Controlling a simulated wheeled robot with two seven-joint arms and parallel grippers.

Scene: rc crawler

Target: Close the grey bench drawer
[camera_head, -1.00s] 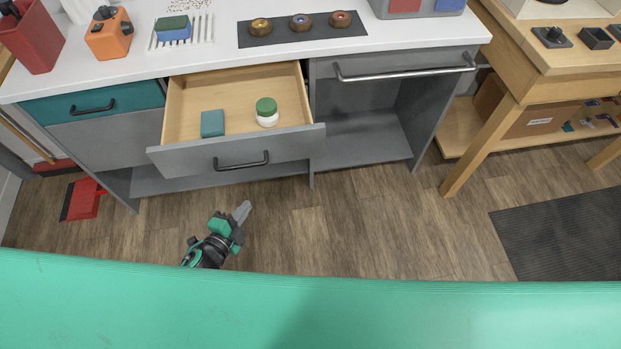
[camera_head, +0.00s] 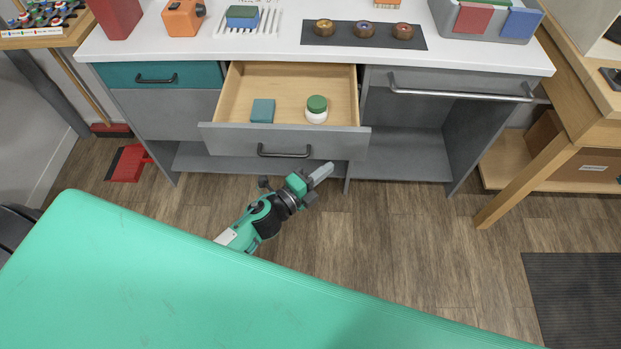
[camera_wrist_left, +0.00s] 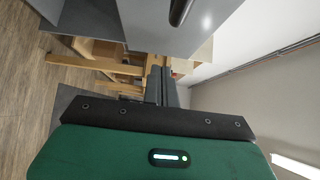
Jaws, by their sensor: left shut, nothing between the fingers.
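The grey bench drawer (camera_head: 230,138) is pulled well out of the white-topped bench, with a dark bar handle (camera_head: 285,152) on its front. Inside it lie a teal block (camera_head: 262,110) and a white jar with a green lid (camera_head: 316,109). My left gripper (camera_head: 322,171) is shut and empty, just in front of and below the right part of the drawer front; whether it touches is unclear. In the left wrist view its fingers (camera_wrist_left: 161,86) are together, with a grey panel and dark handle (camera_wrist_left: 180,10) above them. My right gripper is not in view.
A teal drawer (camera_head: 158,75) to the left is shut. An open grey compartment (camera_head: 405,150) is to the right. A red dustpan (camera_head: 129,163) lies on the floor at left. A wooden table (camera_head: 540,170) stands at right. Wooden floor between is clear.

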